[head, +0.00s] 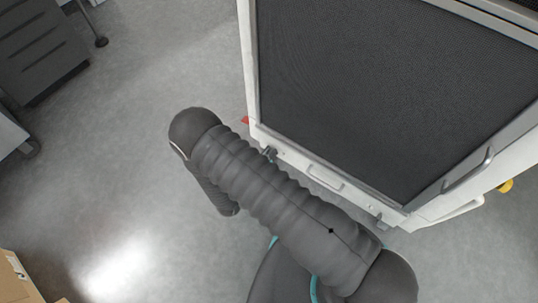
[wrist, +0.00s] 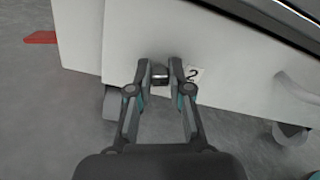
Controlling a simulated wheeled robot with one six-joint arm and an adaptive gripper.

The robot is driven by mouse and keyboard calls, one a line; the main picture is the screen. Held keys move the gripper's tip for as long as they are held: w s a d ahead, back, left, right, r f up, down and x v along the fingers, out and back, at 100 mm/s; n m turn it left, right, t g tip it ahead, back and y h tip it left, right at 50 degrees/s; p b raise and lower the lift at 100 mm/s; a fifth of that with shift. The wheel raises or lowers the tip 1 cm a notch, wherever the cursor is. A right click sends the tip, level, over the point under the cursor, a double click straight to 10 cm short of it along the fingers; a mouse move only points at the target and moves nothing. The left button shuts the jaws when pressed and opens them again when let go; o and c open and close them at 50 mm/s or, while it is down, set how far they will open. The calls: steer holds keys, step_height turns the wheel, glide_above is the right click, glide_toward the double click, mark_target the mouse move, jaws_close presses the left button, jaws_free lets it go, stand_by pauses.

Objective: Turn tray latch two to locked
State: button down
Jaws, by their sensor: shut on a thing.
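Tray latch two (wrist: 160,76) is a small dark knob on the white front of the washer (wrist: 80,30), beside a label with the number 2 (wrist: 193,74). My gripper (wrist: 160,78) has its two fingers on either side of the knob in the wrist view and is shut on it. The fingers hide the knob's sides, so I cannot tell its turn angle. In the head view my arm covers most of the gripper.
The washer's dark top panel (head: 390,90) fills the right of the head view, with a metal handle (head: 468,172) at its edge. A red part (wrist: 40,38) sticks out at the left. A grey drawer cabinet (head: 40,45) stands far left. The floor between is clear.

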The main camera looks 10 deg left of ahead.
steer(key=n, duration=0.7)
steer(key=n+b, duration=0.1)
steer(key=n, duration=0.6)
steer(key=shift+a+f, duration=0.15)
stand_by(0.5)
steer(key=c, duration=1.1)
jaws_free()
steer(key=v, duration=1.2)
steer(key=shift+f, duration=0.1)
